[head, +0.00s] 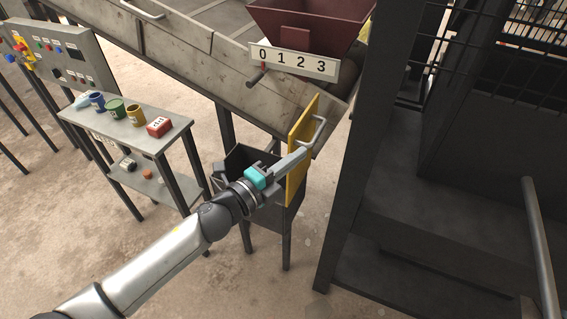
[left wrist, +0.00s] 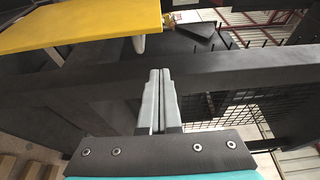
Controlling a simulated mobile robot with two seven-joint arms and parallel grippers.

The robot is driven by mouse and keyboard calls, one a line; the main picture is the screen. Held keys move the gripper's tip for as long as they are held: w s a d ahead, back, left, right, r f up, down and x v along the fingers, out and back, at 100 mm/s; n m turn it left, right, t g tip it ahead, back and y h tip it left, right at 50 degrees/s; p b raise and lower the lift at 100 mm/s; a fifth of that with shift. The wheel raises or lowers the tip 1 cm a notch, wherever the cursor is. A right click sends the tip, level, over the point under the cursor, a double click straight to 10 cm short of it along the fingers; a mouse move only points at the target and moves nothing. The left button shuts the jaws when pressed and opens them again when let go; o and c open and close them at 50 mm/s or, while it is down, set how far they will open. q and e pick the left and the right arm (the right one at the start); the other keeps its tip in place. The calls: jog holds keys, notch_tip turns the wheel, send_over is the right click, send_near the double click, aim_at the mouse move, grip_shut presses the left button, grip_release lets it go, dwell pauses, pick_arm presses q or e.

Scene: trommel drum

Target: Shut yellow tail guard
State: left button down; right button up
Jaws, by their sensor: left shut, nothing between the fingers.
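The yellow tail guard (head: 302,150) is a flat upright panel at the end of the conveyor, with a pale bar handle (head: 319,132) on its right face. In the head view it stands edge-on, swung out from the conveyor. My left gripper (head: 303,152) is shut and empty, and its fingers overlap the panel near the handle; I cannot tell whether they touch it. In the left wrist view the guard (left wrist: 80,28) shows at upper left, with the shut fingers (left wrist: 158,75) below and to its right, apart from it. My right gripper is not in view.
A maroon hopper (head: 310,25) with a 0-1-2-3 scale sits above the conveyor (head: 215,65). A dark open bin (head: 245,158) stands below the guard. A small table (head: 165,138) with cups and a red box is at left. A dark frame (head: 350,170) with mesh is close at right.

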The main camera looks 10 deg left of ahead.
aim_at(291, 142)
pick_arm(q)
jog(key=x, duration=0.4)
jog(key=shift+w+d, duration=0.2)
jog(key=shift+w, duration=0.05)
jog(key=a, duration=0.1)
jog(key=w+a, duration=0.1)
jog(key=a, duration=0.1)
jog(key=shift+a+b, duration=0.25)
jog(key=shift+b, duration=0.05)
jog(key=shift+a, duration=0.25)
jog(key=shift+w+a, duration=0.1)
